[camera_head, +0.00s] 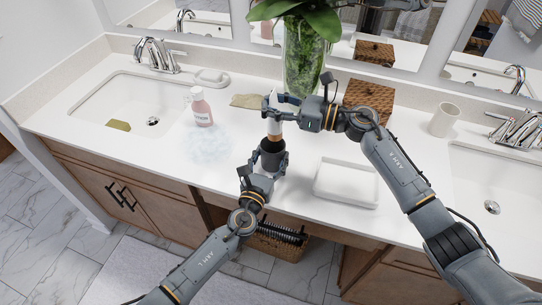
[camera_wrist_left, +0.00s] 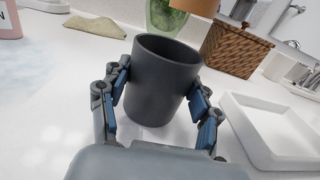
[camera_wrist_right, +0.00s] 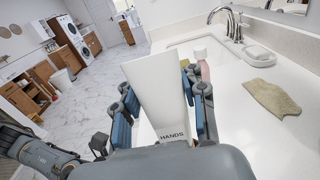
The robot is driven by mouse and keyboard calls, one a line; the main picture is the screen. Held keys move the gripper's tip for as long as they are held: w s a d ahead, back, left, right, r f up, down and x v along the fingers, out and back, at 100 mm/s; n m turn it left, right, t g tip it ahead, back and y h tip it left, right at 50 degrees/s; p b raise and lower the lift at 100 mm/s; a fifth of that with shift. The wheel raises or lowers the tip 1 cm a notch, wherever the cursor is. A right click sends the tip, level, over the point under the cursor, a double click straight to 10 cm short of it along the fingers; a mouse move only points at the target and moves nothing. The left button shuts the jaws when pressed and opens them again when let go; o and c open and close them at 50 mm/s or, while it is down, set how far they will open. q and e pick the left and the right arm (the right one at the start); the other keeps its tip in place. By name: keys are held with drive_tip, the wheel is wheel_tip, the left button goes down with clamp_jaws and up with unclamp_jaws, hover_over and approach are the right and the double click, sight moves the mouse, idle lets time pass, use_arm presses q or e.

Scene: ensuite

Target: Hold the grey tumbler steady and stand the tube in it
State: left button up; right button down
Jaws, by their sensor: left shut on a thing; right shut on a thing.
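The grey tumbler (camera_head: 271,161) stands upright near the front of the counter and fills the middle of the left wrist view (camera_wrist_left: 160,85). My left gripper (camera_head: 266,168) is shut around its sides. The white tube (camera_head: 273,122) is held upright by my right gripper (camera_head: 279,107), with its tan cap (camera_head: 274,138) downward, just above the tumbler's mouth. The tube's printed white body fills the middle of the right wrist view (camera_wrist_right: 158,98) between the fingers. In the left wrist view, a tan end, apparently the cap (camera_wrist_left: 206,8), shows above and beyond the rim. The tumbler's inside bottom is hidden.
A white tray (camera_head: 346,184) lies right of the tumbler. A pink bottle (camera_head: 201,108) stands at the left beside a pale patch (camera_head: 210,143). A tan cloth (camera_head: 246,101), glass vase (camera_head: 303,65) and woven box (camera_head: 370,100) are behind. A cup (camera_head: 444,120) stands farther right.

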sight(269, 119)
drive_tip(key=shift+f, duration=2.4)
drive_tip(key=c, duration=0.7)
unclamp_jaws()
drive_tip(key=v, duration=1.2)
use_arm(q)
drive_tip(key=o, duration=1.4)
